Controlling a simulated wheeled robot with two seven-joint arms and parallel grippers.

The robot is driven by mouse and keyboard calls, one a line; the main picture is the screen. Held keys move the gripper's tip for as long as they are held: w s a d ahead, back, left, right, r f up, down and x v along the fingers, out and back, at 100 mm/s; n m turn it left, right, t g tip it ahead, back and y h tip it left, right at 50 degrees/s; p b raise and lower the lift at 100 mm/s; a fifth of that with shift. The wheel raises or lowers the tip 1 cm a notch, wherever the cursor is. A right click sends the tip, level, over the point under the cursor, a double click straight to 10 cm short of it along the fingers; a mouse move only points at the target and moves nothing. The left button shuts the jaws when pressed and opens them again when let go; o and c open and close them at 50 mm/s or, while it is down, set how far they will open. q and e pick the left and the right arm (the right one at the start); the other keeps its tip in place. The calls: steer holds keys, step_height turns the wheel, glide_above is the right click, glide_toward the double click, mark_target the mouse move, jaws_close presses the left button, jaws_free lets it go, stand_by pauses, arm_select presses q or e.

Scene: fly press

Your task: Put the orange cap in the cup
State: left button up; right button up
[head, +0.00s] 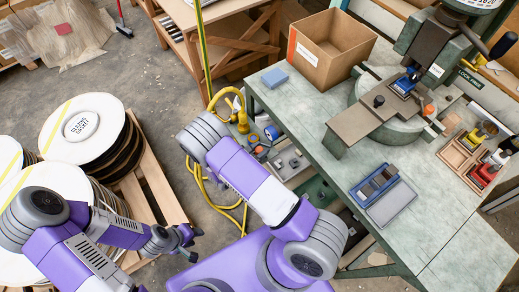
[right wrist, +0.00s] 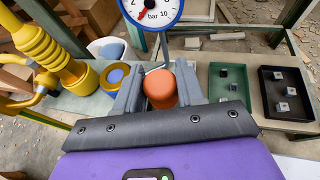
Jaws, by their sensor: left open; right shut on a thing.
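The orange cap (right wrist: 161,92) is between the two fingers of my right gripper (right wrist: 160,76) in the right wrist view, and the gripper is shut on it. In the head view my right gripper and the cap are hidden behind my right arm. A whitish cup-like container (right wrist: 104,47) stands left of and beyond the cap in the right wrist view, partly hidden; I cannot tell for sure that it is the cup. My left gripper (head: 190,241) is open and empty beside the pallet with reels, far from the cap.
A blue and yellow round thing (right wrist: 115,75) lies close to my right gripper's left finger. A yellow fitting (right wrist: 45,48) stands left and a pressure gauge (right wrist: 151,10) is ahead. Green (right wrist: 228,106) and black (right wrist: 267,106) trays lie right. The green workbench (head: 330,185) carries a cardboard box (head: 322,65).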

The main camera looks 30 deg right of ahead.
steer(key=shift+f, duration=0.15)
steer(key=shift+f+b, duration=0.35)
steer(key=shift+b, duration=0.1)
steer(key=shift+f, duration=0.1)
steer(key=o, duration=1.5)
steer(key=shift+w+a, duration=0.1)
steer(key=shift+c, duration=0.6)
steer(key=shift+r, duration=0.25)
